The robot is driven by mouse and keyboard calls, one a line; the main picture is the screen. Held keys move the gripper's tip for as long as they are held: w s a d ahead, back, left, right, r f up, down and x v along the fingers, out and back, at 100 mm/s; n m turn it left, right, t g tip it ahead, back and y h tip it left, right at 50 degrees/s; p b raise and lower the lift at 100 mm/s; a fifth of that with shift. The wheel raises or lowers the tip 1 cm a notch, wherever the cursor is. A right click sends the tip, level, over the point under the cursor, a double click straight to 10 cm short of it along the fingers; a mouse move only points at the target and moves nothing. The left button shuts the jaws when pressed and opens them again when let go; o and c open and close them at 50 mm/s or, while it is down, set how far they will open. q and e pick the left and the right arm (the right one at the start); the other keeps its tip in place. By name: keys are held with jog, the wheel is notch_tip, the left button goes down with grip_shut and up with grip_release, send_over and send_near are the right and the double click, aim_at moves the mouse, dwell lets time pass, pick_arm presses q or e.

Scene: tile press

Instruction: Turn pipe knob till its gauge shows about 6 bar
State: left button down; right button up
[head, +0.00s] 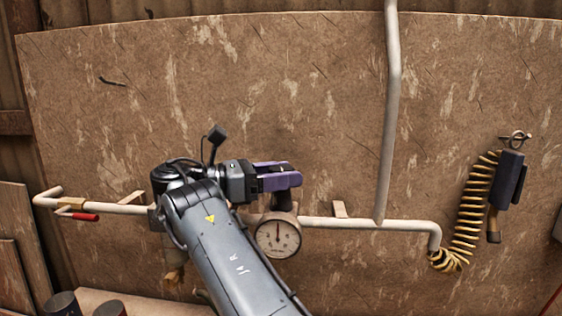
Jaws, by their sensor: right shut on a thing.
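The round white gauge (278,237) hangs on the pale pipe (330,222) at the middle of the board. Its dark needle points about straight up; its numbers are too small to read. The pipe knob sits just above the gauge, mostly hidden by my fingers; a dark part (283,201) shows below them. My right gripper (287,178), with purple fingers, is shut on the knob, reaching it from the left. My right arm comes up from below and hides part of the pipe left of the gauge. My left gripper is not in view.
A red-handled valve (80,216) sits on the pipe's left end. A vertical pipe (388,120) rises right of the gauge. A yellow coiled hose (472,212) and a dark air tool (508,180) hang at the right. Dark cylinders (63,304) stand at the lower left.

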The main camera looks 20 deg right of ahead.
jog(key=shift+w+f, duration=0.1)
jog(key=shift+f, duration=0.05)
jog(key=o, duration=0.8)
jog(key=shift+c, duration=0.2)
jog(key=shift+o, duration=0.8)
